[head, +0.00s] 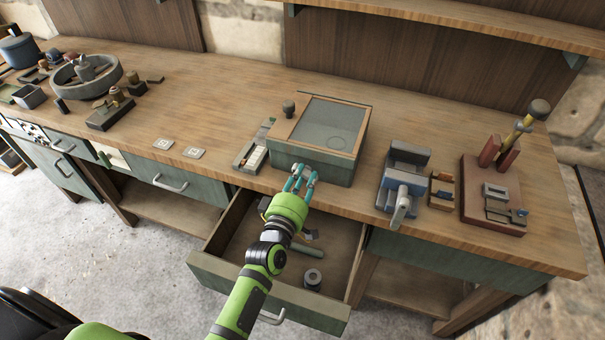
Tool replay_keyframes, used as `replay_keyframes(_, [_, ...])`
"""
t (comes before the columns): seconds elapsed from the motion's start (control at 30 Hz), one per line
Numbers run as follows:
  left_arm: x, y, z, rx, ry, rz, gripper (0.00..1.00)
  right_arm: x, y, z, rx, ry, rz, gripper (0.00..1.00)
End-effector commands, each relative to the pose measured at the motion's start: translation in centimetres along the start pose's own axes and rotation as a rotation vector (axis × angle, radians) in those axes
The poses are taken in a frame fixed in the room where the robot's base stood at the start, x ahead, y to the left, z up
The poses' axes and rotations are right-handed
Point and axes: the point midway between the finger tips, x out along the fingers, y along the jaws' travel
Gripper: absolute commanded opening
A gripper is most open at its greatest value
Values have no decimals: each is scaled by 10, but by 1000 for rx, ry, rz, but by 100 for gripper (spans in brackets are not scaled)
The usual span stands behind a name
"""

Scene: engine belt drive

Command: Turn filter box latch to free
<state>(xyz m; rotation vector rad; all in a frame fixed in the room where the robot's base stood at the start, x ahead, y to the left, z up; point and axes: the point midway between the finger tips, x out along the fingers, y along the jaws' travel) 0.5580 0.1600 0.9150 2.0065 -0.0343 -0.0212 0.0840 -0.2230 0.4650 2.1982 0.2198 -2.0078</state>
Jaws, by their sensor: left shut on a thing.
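The filter box (312,166) is a grey-green box with a wooden-framed, see-through lid, standing near the front edge of the workbench. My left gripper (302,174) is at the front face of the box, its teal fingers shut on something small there. The fingers cover that spot, so the latch itself is hidden and its angle cannot be told. The lid lies flat on the box. My right gripper is not in view.
An open drawer (326,316) with a few loose parts sits below my left arm. A blue vise (403,181) and a red tool stand (491,195) are to the right. A small tray of parts (252,157) stands close left of the box. The bench between box and vise is clear.

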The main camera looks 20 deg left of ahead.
Motion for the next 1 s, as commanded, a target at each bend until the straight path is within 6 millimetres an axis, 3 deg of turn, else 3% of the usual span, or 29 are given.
replay_keyframes(0.4, [0,0,2,397,-3,-2,0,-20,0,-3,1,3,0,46])
replay_keyframes(1.0, [0,-2,5,931,-3,-1,0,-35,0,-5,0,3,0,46])
